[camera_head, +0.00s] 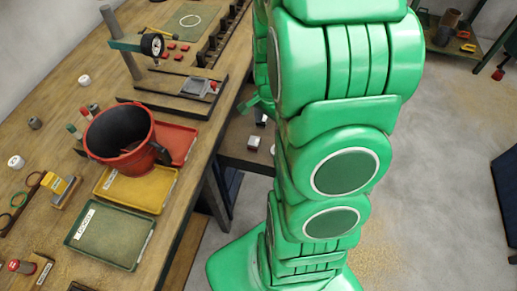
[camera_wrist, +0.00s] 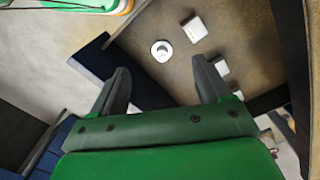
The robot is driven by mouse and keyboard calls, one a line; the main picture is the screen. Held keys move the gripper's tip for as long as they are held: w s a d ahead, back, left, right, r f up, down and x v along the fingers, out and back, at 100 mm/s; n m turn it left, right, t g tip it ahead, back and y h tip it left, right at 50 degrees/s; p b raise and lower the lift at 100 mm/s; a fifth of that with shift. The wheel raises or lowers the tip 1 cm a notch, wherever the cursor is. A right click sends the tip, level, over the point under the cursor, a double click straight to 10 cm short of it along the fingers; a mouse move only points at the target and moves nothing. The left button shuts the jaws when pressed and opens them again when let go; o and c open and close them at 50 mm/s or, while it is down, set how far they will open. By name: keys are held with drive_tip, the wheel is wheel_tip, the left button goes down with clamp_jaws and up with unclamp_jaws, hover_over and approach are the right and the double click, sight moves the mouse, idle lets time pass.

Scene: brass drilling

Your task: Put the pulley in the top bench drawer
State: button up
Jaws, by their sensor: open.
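In the wrist view my gripper (camera_wrist: 163,85) is open, with its two dark fingers wide apart and nothing between them. Past the fingertips is an open drawer (camera_wrist: 135,42) with a brown floor and dark walls. A round, pale, metallic piece (camera_wrist: 161,50) with a dark mark in its middle lies on that floor, apart from the fingers; it looks like the pulley, but I cannot be sure. In the head view part of the open drawer (camera_head: 238,146) sticks out from under the bench. My arm hides much of it and my fingers.
Several small pale blocks, one in the clear (camera_wrist: 194,29), lie in the drawer. The bench top (camera_head: 60,130) holds a red bucket (camera_head: 118,137), a yellow tray (camera_head: 150,190), a green tray (camera_head: 108,235) and small tools.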

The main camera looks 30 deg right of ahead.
drive_tip(key=s+a+r+n, duration=0.8)
drive_tip(key=a+r, duration=0.3)
drive_tip(key=r, duration=0.2)
drive_tip(key=s+a+r+n+g, duration=0.1)
drive_tip(key=s+a+r+n, duration=0.3)
drive_tip(key=s, duration=0.7)
wheel_tip(320, 180, up, 4)
drive_tip(key=n, duration=0.2)
drive_tip(key=shift+s+a+n+g, duration=0.2)
drive_tip(key=shift+n+g, duration=0.1)
drive_tip(key=shift+n, duration=0.1)
